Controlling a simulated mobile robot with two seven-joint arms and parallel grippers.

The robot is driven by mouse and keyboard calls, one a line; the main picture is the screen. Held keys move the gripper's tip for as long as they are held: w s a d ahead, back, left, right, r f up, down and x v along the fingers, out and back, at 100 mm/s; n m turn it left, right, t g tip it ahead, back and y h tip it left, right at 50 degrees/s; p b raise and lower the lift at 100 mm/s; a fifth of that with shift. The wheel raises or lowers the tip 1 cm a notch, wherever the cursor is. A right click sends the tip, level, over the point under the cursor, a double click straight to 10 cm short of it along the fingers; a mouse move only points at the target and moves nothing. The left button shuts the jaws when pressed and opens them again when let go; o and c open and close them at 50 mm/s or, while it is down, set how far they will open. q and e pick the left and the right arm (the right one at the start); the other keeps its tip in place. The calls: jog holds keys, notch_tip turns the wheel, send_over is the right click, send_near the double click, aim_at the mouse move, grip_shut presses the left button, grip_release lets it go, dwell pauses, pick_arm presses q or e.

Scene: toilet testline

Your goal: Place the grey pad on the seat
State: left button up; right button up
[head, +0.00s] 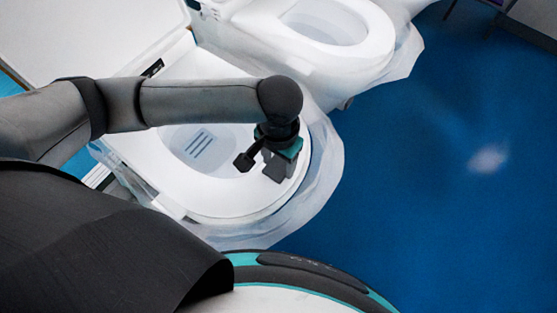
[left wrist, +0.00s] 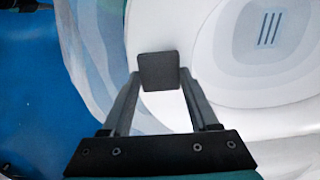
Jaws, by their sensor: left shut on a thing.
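The grey pad (left wrist: 158,71), a small dark square, sits between the fingertips of my left gripper (left wrist: 160,82) in the left wrist view. In the head view the pad (head: 275,169) is over the front right part of the white toilet seat (head: 213,204). My left gripper (head: 265,165) is shut on the pad and hangs down from the arm over the seat. The seat ring (left wrist: 204,40) lies beneath it in the left wrist view. I cannot tell whether the pad touches the seat.
A second white toilet (head: 290,55) stands behind. Clear plastic wrap (head: 325,165) surrounds the near toilet's rim. The raised white lid (head: 85,35) is at the upper left. The blue floor (head: 430,210) to the right is clear.

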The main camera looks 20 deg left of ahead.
aim_at(279, 167)
pick_arm(q)
jog(key=shift+f, duration=0.1)
jog(key=o, duration=1.3)
notch_tip(279, 167, up, 12)
jog(key=shift+r+p, duration=0.1)
jog(key=shift+p, duration=0.65)
